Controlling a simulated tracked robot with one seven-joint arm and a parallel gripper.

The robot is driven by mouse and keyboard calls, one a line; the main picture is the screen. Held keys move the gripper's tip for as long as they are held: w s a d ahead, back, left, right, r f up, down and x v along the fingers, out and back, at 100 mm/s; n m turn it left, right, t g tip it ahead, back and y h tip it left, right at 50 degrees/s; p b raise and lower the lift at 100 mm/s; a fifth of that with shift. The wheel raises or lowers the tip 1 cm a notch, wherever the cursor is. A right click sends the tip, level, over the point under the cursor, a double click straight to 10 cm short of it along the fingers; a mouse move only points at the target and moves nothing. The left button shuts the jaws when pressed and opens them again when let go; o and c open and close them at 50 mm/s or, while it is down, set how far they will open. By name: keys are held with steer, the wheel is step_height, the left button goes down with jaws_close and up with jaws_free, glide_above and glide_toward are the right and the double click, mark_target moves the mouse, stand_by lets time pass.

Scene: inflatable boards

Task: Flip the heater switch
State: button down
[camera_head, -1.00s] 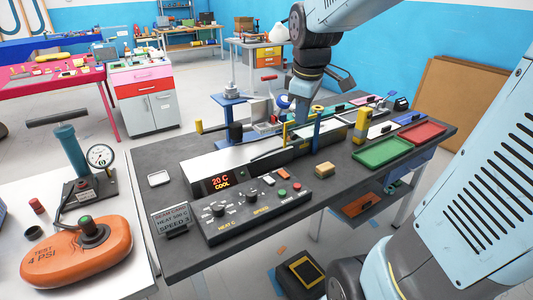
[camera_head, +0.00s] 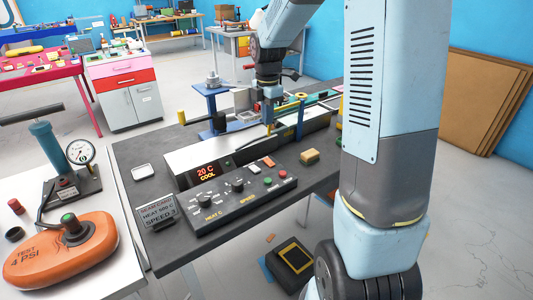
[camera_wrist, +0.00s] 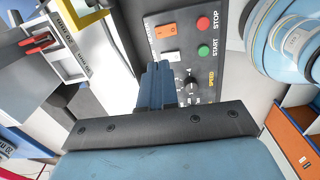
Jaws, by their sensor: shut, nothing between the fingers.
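The black control panel (camera_head: 222,212) lies along the near side of the bench machine. It bears an orange rocker switch (camera_head: 269,161) and a pale rocker switch (camera_head: 254,167), side by side. The display (camera_head: 207,172) reads 20 C, COOL.
A red STOP button (camera_wrist: 203,23), green START button (camera_wrist: 204,50) and SPEED knob (camera_wrist: 191,80) are close to the switches. A sign (camera_head: 156,212) stands left of the panel, and a tan block (camera_head: 309,156) lies to the right. My arm hides the bench's right end.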

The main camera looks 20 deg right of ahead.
steer(key=shift+w+f, duration=0.2)
steer(key=shift+f, duration=0.05)
steer(key=shift+s+r, duration=0.1)
steer(key=shift+s, duration=0.05)
steer(key=shift+s+d+r, duration=0.2)
steer(key=shift+s+d, duration=0.05)
steer(key=shift+s, duration=0.35)
stand_by(0.3)
step_height(320, 180, up, 14)
steer(key=s, duration=0.1)
steer(key=shift+s+d, duration=0.3)
steer(key=shift+s, duration=0.1)
steer(key=shift+f, duration=0.1)
stand_by(0.3)
